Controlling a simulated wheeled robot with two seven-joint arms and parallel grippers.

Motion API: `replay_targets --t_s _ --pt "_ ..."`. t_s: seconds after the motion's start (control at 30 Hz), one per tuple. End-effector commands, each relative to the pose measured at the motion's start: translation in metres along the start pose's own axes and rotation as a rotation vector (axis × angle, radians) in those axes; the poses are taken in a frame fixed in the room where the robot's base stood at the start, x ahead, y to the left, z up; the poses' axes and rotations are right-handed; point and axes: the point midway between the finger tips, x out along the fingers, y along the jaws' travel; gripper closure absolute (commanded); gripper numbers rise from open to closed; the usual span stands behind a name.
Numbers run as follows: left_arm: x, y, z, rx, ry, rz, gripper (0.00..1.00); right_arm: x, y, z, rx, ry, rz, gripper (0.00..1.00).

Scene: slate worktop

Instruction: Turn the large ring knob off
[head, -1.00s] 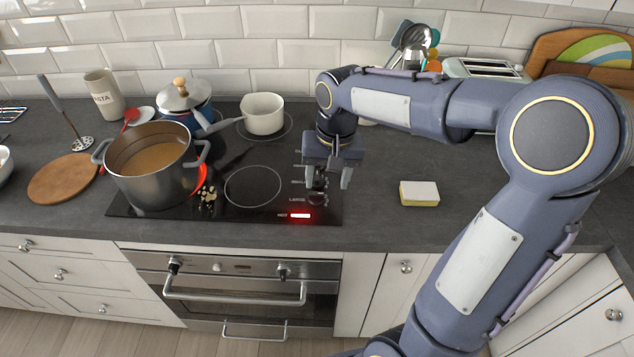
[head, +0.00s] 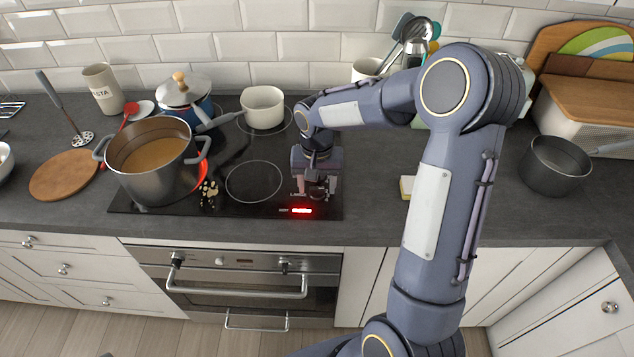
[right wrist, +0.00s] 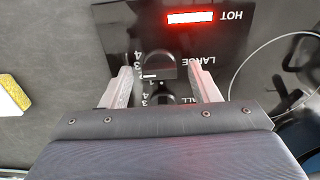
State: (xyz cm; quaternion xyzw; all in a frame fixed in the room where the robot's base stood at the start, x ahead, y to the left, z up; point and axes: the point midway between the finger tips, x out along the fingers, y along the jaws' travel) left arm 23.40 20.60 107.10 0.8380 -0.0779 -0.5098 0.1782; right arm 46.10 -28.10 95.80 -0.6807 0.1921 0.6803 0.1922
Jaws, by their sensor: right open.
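The large ring knob (right wrist: 160,66) is a dark round knob with a white pointer line, beside the printed word LARGE in the right wrist view. My right gripper (head: 316,193) is low over the front right corner of the black hob (head: 232,211). In the right wrist view its fingers (right wrist: 160,85) are open, one on each side of the knob, with gaps visible. In the head view the gripper hides most of the knob. A second knob (right wrist: 160,101) lies closer to the gripper body, partly covered. A ring glows red under the large soup pot (head: 157,182). My left gripper is not in view.
A red HOT light (head: 302,211) glows on the hob's front edge. A white saucepan (head: 263,108) and a blue lidded pot (head: 186,98) stand at the back. A sponge (head: 406,188) and a dark pan (head: 556,167) are on the worktop to the right.

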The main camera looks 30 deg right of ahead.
Motion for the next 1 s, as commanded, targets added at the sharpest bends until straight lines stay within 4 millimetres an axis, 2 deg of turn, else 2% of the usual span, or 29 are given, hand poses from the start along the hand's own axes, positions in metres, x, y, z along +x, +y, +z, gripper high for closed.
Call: replay_targets --t_s 0.13,0.47,0.77,1.0 --pt "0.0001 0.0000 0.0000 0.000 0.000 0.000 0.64 0.0000 0.0001 0.0001 0.000 0.000 0.000 0.45" --pt "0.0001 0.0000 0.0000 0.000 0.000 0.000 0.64 -0.0002 0.0001 0.0002 0.000 -0.001 0.000 0.88" --pt "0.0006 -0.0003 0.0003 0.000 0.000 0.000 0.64 -0.0002 0.0001 0.0002 -0.032 -0.001 0.000 0.89" --pt "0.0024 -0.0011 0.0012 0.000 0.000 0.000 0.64 0.0000 0.0000 0.0002 -0.161 -0.001 0.000 0.89"
